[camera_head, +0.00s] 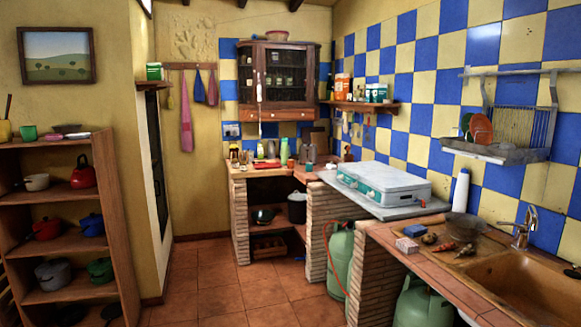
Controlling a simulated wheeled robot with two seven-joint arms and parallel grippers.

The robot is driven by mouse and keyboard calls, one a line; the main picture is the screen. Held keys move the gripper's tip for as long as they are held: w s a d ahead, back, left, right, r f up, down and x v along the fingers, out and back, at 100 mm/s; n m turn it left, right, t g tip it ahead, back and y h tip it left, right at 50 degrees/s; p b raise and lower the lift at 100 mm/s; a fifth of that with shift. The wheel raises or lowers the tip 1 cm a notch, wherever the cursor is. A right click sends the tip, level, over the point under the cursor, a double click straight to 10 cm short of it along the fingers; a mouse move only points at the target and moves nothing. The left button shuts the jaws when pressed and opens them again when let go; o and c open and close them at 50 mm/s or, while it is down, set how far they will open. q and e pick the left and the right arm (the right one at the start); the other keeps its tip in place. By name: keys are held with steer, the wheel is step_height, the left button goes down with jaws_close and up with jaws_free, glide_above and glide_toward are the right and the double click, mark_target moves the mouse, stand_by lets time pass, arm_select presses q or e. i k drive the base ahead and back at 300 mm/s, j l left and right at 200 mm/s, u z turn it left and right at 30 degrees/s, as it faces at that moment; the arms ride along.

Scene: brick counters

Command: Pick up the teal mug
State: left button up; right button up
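A small teal thing that looks like a mug (309,167) stands on the tiled counter in the far corner, near its front edge. It is too small for me to make out a handle. A green mug (29,133) stands on top of the wooden shelf at the left. Neither of my grippers is in view.
A teal and white camping stove (383,183) sits on the grey slab right of the corner counter. A sink (525,285) is at the right. Gas bottles (341,262) stand under the counters. The tiled floor (225,285) in the middle is clear.

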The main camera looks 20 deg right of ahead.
mark_target(309, 166)
steer(key=i+l, duration=0.2)
steer(key=i, duration=0.3)
steer(key=i+l, duration=0.2)
steer(key=i, duration=0.3)
steer(key=i+l, duration=0.2)
steer(key=i, duration=0.35)
steer(key=i+l, duration=0.2)
steer(key=i, duration=0.3)
steer(key=i+l, duration=0.25)
steer(key=i, duration=0.25)
steer(key=i+l, duration=0.2)
steer(key=i, duration=0.3)
steer(key=i+l, duration=0.2)
steer(key=i, duration=0.35)
steer(key=i+l, duration=0.2)
steer(key=i, duration=0.3)
